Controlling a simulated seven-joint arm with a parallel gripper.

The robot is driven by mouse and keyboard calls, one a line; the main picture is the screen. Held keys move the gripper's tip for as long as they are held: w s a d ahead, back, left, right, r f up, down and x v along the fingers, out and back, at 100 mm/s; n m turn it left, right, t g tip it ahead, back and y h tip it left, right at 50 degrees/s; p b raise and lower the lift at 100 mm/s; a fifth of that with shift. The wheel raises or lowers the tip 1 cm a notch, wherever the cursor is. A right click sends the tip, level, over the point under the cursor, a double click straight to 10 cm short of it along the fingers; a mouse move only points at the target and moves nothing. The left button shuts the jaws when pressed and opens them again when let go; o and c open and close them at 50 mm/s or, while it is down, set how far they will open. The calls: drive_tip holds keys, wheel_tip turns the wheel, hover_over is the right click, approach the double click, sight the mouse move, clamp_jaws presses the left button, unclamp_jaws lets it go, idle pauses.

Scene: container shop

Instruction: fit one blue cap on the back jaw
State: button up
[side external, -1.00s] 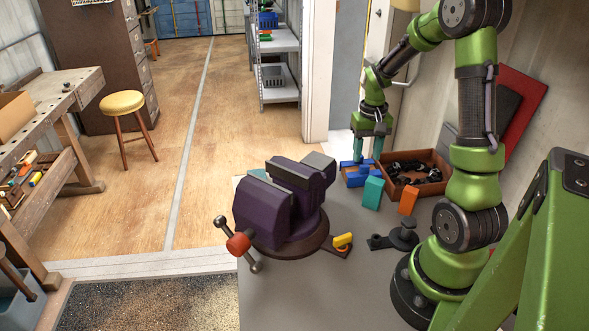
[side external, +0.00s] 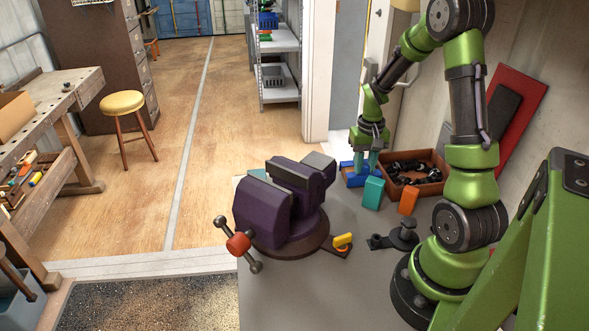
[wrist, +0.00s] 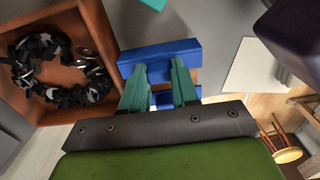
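The purple vise (side external: 280,210) stands on the grey bench. Its back jaw (side external: 316,172) is on the far side, with a grey block showing behind it. Two blue caps lie at the bench's far side, left of the brown tray. In the wrist view, one long blue cap (wrist: 160,54) lies across my fingertips, and another blue piece (wrist: 190,95) shows behind the fingers. My gripper (wrist: 159,75) points down at the blue caps (side external: 350,176), its teal fingers apart with blue between them. Whether they press on a cap is unclear.
A teal block (side external: 373,193) and an orange block (side external: 408,201) stand near the caps. The brown tray (side external: 440,184) holds dark chain-like parts. A dark fixture (side external: 398,238) and a yellow piece (side external: 343,240) sit right of the vise. The front bench area is clear.

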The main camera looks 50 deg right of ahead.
sight(365, 166)
drive_tip(key=shift+r, duration=2.5)
wheel_tip(365, 166, up, 23)
drive_tip(key=w+a+m, duration=0.4)
drive_tip(key=a, duration=0.8)
drive_tip(key=w+a+m, duration=0.3)
drive_tip(key=a+m, duration=0.2)
drive_tip(key=a, duration=0.7)
drive_tip(key=shift+w+a+f, duration=0.1)
drive_tip(key=shift+a+f, duration=0.05)
drive_tip(key=shift+f, duration=1.5)
drive_tip(key=shift+w+a+f, duration=0.1)
drive_tip(key=shift+a+f, duration=0.1)
drive_tip(key=shift+f, duration=1.4)
drive_tip(key=shift+a+f, duration=0.15)
drive_tip(key=shift+f, duration=1.5)
drive_tip(key=shift+f, duration=1.8)
drive_tip(key=shift+d, duration=0.15)
